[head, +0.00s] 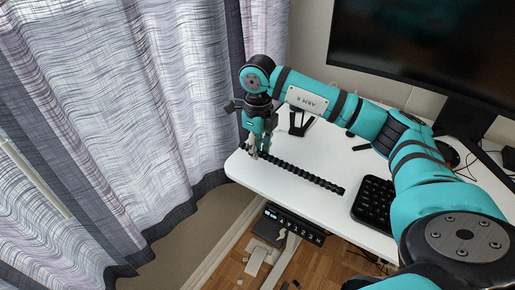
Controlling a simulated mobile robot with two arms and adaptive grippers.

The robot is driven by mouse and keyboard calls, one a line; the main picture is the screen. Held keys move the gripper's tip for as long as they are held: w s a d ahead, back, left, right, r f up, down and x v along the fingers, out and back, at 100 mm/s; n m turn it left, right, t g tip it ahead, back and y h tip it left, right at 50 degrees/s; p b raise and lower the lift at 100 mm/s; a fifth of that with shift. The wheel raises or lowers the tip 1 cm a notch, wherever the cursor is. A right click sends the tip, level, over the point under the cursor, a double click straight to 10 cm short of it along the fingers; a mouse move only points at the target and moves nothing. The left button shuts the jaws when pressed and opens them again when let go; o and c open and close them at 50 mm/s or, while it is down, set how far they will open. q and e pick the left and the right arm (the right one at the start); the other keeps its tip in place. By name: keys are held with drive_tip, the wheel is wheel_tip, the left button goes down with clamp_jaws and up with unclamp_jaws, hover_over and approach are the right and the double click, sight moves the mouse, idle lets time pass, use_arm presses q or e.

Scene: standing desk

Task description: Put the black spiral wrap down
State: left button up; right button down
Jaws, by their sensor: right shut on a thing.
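The black spiral wrap (305,175) is a long, thin, ridged strip in the head view. It stretches diagonally over the left part of the white desk (285,195), from my right gripper toward the keyboard. My right gripper (253,154) points down at the desk's left corner and is shut on the wrap's far left end. The wrap appears to lie on or very close to the desk top; I cannot tell whether it touches all along. My left gripper is not in view.
A black keyboard (374,201) lies right of the wrap. A black stand (301,122) is behind it, and a large monitor (430,50) stands at the back right. Curtains (120,120) hang close to the desk's left edge. A control panel (293,225) sits under the front edge.

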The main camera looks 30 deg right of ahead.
sight(257, 162)
drive_tip(key=shift+w+d+f, duration=0.2)
drive_tip(key=shift+w+d, duration=0.1)
drive_tip(key=shift+w, duration=0.35)
wheel_tip(257, 162, down, 3)
drive_tip(key=shift+s+r+p, duration=0.1)
drive_tip(key=shift+p, duration=0.85)
drive_tip(key=shift+f, duration=0.3)
drive_tip(key=shift+f, duration=0.1)
drive_tip(key=c, duration=1.2)
unclamp_jaws()
drive_tip(key=shift+r, duration=0.25)
wheel_tip(257, 162, up, 12)
drive_tip(key=b, duration=0.3)
drive_tip(key=shift+f+b, duration=0.1)
drive_tip(key=shift+b, duration=0.25)
